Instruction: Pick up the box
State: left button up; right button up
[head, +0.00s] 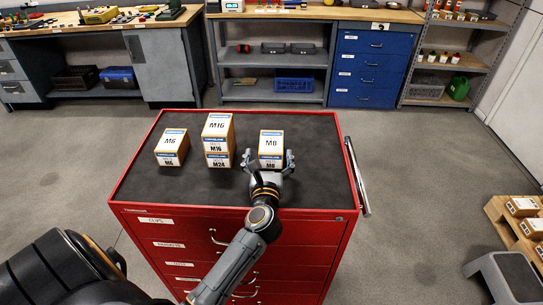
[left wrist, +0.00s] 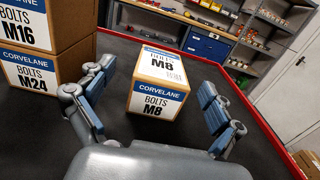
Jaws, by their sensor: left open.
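Boxes stand on the black top of the red tool cabinet (head: 250,194). The M8 box (head: 271,143) is at the right. The M16 box (head: 217,127) sits on the M24 box (head: 217,159) in the middle, and the M6 box (head: 172,147) is at the left. My left gripper (head: 270,160) is open at the near side of the M8 box. In the left wrist view the M8 box (left wrist: 159,85) lies ahead between the open fingers (left wrist: 158,110), with clear gaps on both sides. My right gripper is not in view.
The M16 and M24 stack is close left of my left gripper. The cabinet top is clear in front of the boxes. Workbenches (head: 277,14), blue drawers (head: 370,65) and shelves (head: 450,60) stand at the back. A pallet (head: 505,222) with boxes and a grey step stool (head: 510,277) are at the right.

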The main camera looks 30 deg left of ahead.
aim_at(272, 140)
pick_arm(q)
jog(key=shift+f, duration=0.5)
jog(key=shift+w+a, duration=0.1)
jog(key=shift+w, duration=0.1)
jog(key=x, duration=0.2)
jog(key=p+x, duration=0.1)
jog(key=x, duration=0.3)
jog(key=shift+w+r, duration=0.15)
jog(key=shift+w, duration=0.5)
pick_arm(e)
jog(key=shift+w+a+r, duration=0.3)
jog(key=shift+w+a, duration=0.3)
pick_arm(q)
jog(key=shift+c, duration=0.3)
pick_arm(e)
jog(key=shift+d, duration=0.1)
pick_arm(q)
jog(key=shift+s, duration=0.1)
jog(key=c, duration=1.5)
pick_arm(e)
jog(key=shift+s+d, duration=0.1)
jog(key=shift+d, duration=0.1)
